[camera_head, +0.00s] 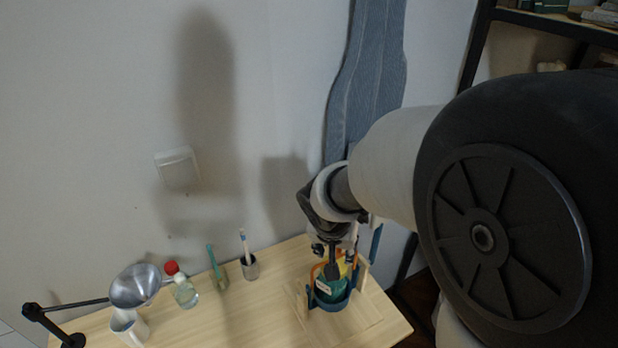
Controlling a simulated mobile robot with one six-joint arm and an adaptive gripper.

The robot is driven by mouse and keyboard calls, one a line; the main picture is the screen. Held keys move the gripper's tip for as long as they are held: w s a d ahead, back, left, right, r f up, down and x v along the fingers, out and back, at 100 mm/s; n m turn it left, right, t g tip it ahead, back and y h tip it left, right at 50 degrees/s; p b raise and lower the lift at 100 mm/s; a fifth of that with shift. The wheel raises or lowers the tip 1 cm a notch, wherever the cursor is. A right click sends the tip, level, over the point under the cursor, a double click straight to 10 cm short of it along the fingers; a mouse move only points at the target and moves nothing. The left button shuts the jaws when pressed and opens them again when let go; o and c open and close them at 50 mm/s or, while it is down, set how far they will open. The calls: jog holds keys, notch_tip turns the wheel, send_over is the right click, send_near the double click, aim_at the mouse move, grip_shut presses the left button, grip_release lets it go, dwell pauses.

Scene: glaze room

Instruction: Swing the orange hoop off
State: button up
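The orange hoop (314,271) shows in the head view as a thin orange band arching over a dark blue round holder (335,304) on the wooden table. A dark green thing (328,287) with a pale label sits inside the holder, and a bit of yellow shows behind it. My gripper (334,268) points down over the holder, with a dark finger in front of the hoop's middle. The fingers overlap the hoop in the picture; I cannot tell whether they touch it or how far they are open.
A light board (370,331) lies under the holder on the table (262,325). To the left stand two small cups with brushes (250,268), a red-capped bottle (184,290), a metal funnel (136,286) on a black stand, and a white jug (128,328). A blue-grey apron hangs behind.

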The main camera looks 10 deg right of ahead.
grip_shut()
dwell(0.6)
